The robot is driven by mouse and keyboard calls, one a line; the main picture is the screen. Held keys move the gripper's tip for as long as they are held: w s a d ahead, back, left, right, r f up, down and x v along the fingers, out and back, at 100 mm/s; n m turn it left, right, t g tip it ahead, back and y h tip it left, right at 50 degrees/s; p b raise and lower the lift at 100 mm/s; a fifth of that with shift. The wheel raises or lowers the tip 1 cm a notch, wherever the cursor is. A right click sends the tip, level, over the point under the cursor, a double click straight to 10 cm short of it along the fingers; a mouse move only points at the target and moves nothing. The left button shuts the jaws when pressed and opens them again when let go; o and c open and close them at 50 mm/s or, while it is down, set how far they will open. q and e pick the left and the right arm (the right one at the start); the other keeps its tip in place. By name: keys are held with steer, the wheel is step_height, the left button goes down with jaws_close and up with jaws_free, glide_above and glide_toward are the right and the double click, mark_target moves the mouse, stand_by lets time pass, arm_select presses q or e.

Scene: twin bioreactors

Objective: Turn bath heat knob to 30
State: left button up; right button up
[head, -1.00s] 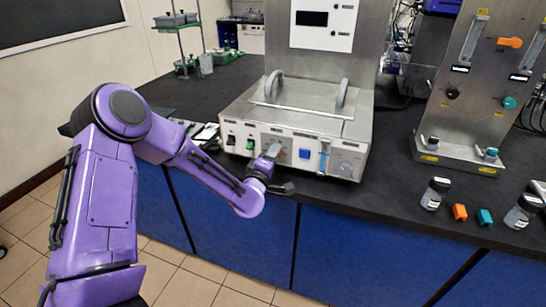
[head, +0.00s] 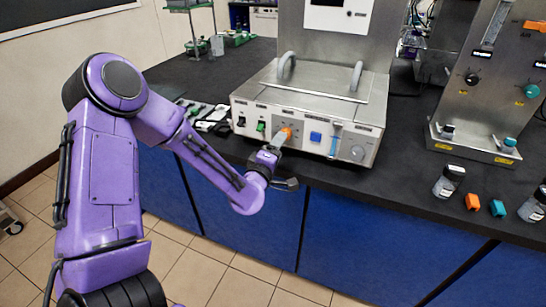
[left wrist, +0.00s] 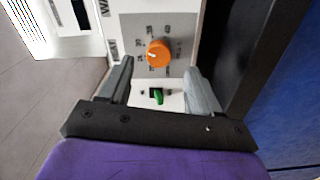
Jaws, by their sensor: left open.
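The orange bath heat knob (head: 287,132) is on the front panel of the steel bath unit (head: 318,85). My left gripper (head: 279,140) is in front of the panel at the knob. In the left wrist view its two fingers (left wrist: 157,70) are spread wide, with clear gaps on both sides of the knob and nothing held. My right gripper is out of view.
A green switch (left wrist: 158,97) shows between the fingers, beside the knob. A blue button (head: 316,137) and a grey dial (head: 357,152) are to the right on the panel.

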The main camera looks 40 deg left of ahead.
arm_select(q)
steer(key=v, duration=0.5)
steer(key=shift+s+b, duration=0.35)
steer(key=s+d+f+m+g+h, duration=0.1)
steer(key=s+f+m+g, duration=0.3)
steer(key=f, duration=0.5)
steer(key=s+d+f+m+g, duration=0.1)
steer(key=s+f+m+g, duration=0.25)
steer(key=f, duration=0.55)
steer(key=s+d+f+m+g, duration=0.1)
steer(key=s+f+m+g, duration=0.1)
steer(key=s+f, duration=0.5)
steer(key=s+d+f+m+g, duration=0.1)
steer(key=s+f+g, duration=0.3)
steer(key=s, duration=0.9)
step_height(320, 180, down, 4)
steer(key=shift+s+r+m+g, duration=0.25)
steer(key=shift+s+m+g, duration=0.1)
steer(key=shift+m, duration=0.2)
